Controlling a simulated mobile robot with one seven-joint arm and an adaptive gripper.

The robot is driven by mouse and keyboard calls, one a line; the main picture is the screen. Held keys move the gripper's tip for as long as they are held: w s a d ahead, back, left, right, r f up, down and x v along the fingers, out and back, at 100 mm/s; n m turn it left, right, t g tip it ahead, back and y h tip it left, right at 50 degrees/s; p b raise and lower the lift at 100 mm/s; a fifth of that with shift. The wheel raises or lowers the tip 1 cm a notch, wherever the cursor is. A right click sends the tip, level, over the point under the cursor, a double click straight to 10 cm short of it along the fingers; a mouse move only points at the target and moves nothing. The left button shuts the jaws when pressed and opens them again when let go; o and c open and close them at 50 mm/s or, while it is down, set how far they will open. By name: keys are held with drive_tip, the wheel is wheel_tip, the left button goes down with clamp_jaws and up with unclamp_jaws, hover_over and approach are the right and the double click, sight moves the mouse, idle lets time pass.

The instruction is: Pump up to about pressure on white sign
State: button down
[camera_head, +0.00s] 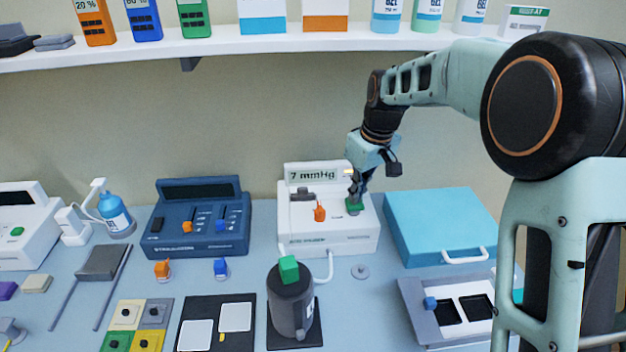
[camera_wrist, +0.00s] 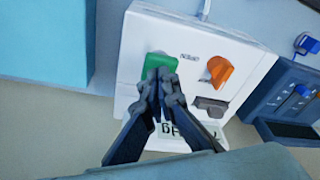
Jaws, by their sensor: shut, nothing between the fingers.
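A white pump device (camera_head: 350,239) stands on the table against the wall. Its display (camera_head: 311,175) reads "7 mmHg". On its top face are a green button (camera_wrist: 148,66), an orange knob (camera_wrist: 219,71) and a dark grey switch (camera_wrist: 211,106). The orange knob also shows in the head view (camera_head: 319,211). My gripper (camera_head: 354,196) is shut and empty, its fingertips at the green button. In the wrist view my fingertips (camera_wrist: 162,80) overlap the button's edge; whether they press it I cannot tell. I cannot make out a sign with a readable target pressure.
A grey canister (camera_head: 290,308) with a green top stands in front of the pump device, near its white hose (camera_head: 329,267). A turquoise case (camera_head: 440,222) lies to the right, a blue device (camera_head: 199,240) to the left. A shelf (camera_head: 240,42) with boxes and bottles runs above.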

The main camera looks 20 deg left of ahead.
drive_tip(key=shift+f, duration=0.65)
drive_tip(key=shift+r, duration=0.2)
drive_tip(key=shift+w+a+p+v, duration=0.1)
drive_tip(key=shift+a+p+v, duration=0.05)
drive_tip(key=shift+p+v, duration=0.5)
drive_tip(key=shift+w+a+p+v, duration=0.1)
drive_tip(key=shift+p+v, duration=0.4)
drive_tip(key=shift+v, duration=0.4)
drive_tip(key=shift+w+a+p+v, duration=0.1)
drive_tip(key=shift+a+p+v, duration=0.05)
drive_tip(key=shift+p+v, duration=0.5)
drive_tip(key=shift+s+r, duration=0.1)
drive_tip(key=shift+r, duration=0.1)
drive_tip(key=shift+f+b, duration=0.2)
drive_tip(key=shift+b, duration=0.1)
